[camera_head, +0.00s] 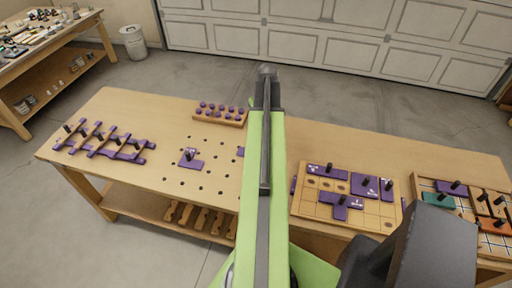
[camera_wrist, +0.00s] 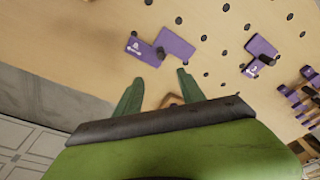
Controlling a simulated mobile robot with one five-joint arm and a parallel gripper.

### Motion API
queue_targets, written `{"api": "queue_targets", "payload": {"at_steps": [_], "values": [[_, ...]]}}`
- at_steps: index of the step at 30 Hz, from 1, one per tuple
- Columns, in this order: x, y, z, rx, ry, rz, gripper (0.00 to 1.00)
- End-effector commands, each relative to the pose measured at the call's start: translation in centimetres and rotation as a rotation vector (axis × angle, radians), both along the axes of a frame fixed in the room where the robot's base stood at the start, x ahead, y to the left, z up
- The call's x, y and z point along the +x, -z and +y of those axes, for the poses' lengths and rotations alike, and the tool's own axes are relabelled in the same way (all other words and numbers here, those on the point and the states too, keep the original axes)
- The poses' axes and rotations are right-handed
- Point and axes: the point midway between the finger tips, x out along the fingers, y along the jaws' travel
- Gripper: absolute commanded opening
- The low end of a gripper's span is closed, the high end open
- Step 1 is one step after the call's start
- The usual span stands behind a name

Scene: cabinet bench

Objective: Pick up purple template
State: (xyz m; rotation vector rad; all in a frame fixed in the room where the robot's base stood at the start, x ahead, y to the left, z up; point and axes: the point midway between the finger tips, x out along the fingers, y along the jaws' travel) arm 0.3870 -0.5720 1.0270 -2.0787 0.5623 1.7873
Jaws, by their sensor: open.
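In the wrist view a stepped purple template (camera_wrist: 176,45) with a white mark and a dark knob lies flat on the holed bench top. My gripper (camera_wrist: 160,75) has its two green fingers apart and empty, pointing at this template with a small gap in the picture. A second purple template (camera_wrist: 262,46) with a knob lies to the right; it also shows in the head view (camera_head: 186,163). In the head view my arm covers most of another purple piece (camera_head: 241,151), of which only an edge shows. My fingers cannot be made out there.
A wooden rack with purple slats (camera_head: 103,140) stands at the bench's left, and a block of purple pegs (camera_head: 220,113) at the back. A wooden board (camera_head: 377,210) with several purple pieces and a tray (camera_head: 422,184) with coloured pieces are on the right.

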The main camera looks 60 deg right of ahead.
Motion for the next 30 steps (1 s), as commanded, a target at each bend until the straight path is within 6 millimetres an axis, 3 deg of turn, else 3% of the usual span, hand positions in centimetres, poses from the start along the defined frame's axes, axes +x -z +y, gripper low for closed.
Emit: {"api": "queue_targets", "payload": {"at_steps": [5, 21, 30], "values": [[0.6, 1.3, 0.3, 0.0, -0.008, 0.0, 0.47], [2.3, 12.0, -0.2, 0.0, -0.014, 0.0, 0.47], [2.5, 12.8, -0.3, 0.0, -0.014, 0.0, 0.47]]}}
